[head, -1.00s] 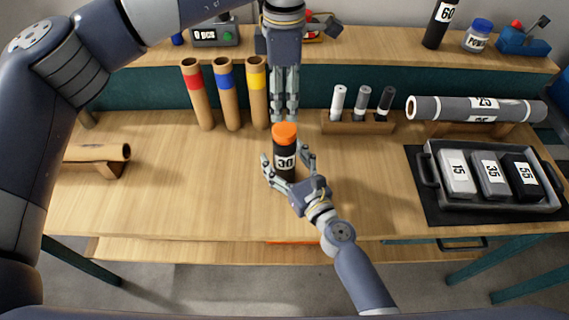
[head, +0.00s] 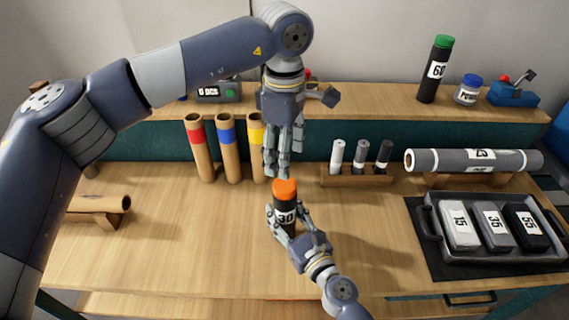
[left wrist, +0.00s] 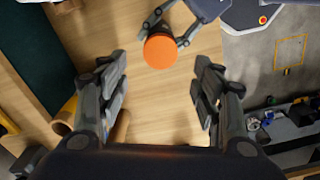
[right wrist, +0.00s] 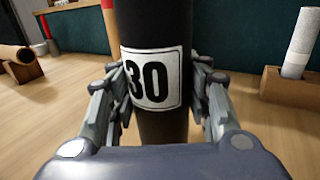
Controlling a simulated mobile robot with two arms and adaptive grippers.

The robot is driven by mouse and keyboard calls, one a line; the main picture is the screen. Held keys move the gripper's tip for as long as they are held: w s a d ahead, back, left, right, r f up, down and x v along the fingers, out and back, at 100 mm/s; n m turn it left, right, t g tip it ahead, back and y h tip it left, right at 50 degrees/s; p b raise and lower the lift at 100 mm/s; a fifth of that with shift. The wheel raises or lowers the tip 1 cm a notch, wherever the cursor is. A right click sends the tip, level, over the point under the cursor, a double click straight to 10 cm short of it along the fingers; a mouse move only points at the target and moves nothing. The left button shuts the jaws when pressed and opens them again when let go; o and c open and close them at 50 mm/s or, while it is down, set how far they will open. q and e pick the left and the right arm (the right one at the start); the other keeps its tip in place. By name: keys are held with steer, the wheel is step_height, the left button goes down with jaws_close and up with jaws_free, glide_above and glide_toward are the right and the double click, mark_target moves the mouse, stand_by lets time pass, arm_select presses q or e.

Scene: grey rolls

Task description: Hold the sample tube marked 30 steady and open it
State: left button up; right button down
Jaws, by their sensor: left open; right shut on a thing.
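The sample tube marked 30 (head: 287,217) stands upright on the bench, black with a white label and an orange cap (head: 285,190). My right gripper (head: 284,222) is shut on the tube's body at label height; the right wrist view shows its fingers on both sides of the label (right wrist: 152,80). My left gripper (head: 277,172) points down just above the cap, open and empty. In the left wrist view the orange cap (left wrist: 160,51) shows ahead of the open fingers (left wrist: 160,98), apart from them.
Cardboard tubes with red, blue and yellow bands (head: 227,150) stand behind to the left. A wooden rack (head: 355,178) of small rolls, a grey roll (head: 470,161) and a tray (head: 430,222) of numbered blocks are to the right. A black tube marked 60 (head: 436,70) stands on the shelf.

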mark_target(285, 184)
arm_select(q)
steer(key=m, duration=1.3)
steer(key=shift+f+m, duration=0.1)
steer(key=shift+m, duration=0.3)
steer(key=shift+f, duration=3.9)
